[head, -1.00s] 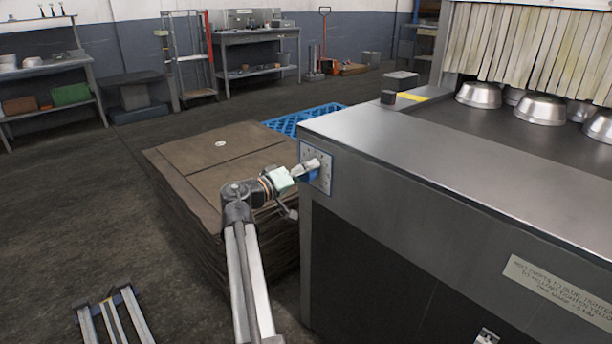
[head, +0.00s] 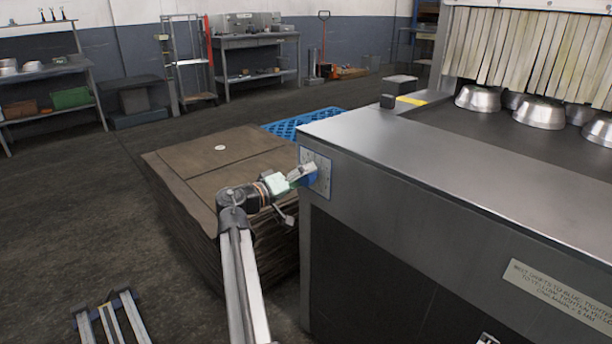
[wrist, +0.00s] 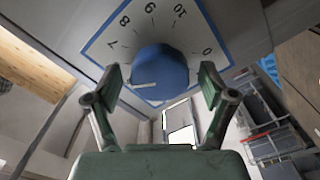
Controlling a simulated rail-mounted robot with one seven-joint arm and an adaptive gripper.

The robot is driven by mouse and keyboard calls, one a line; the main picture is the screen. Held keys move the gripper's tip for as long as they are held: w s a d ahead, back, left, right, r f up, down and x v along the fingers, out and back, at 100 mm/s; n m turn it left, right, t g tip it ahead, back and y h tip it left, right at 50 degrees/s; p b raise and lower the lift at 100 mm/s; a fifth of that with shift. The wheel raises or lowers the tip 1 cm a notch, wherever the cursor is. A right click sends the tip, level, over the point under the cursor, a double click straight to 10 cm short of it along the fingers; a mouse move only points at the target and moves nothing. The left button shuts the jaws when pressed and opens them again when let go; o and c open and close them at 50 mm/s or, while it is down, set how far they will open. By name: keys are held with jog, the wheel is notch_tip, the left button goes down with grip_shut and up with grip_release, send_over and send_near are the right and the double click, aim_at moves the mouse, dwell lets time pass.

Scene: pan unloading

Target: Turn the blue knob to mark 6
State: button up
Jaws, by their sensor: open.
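The blue knob (wrist: 163,65) sits on a pale dial plate (wrist: 92,47) with black numbers; 7, 8, 9, 10 and 0 are readable in the wrist view. The knob's white pointer line is at its lower left, pointing left below the 7. My left finger covers the plate there, so the mark it points at is hidden. My gripper (wrist: 160,75) is open, one finger on each side of the knob, with a visible gap on both sides. In the head view my gripper (head: 302,175) is at the plate (head: 324,166), partly covering the knob (head: 312,179).
The plate is on the end of a grey metal machine (head: 420,175) with several metal pans (head: 478,98) on top. A stack of brown sheets (head: 185,165) stands close to the left, beside my arm. A blue pallet (head: 290,125) lies behind. Floor is free farther left.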

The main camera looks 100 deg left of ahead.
jog(key=v, duration=1)
jog(key=shift+s+d, duration=0.25)
jog(key=shift+d, duration=0.05)
jog(key=shift+w, duration=0.1)
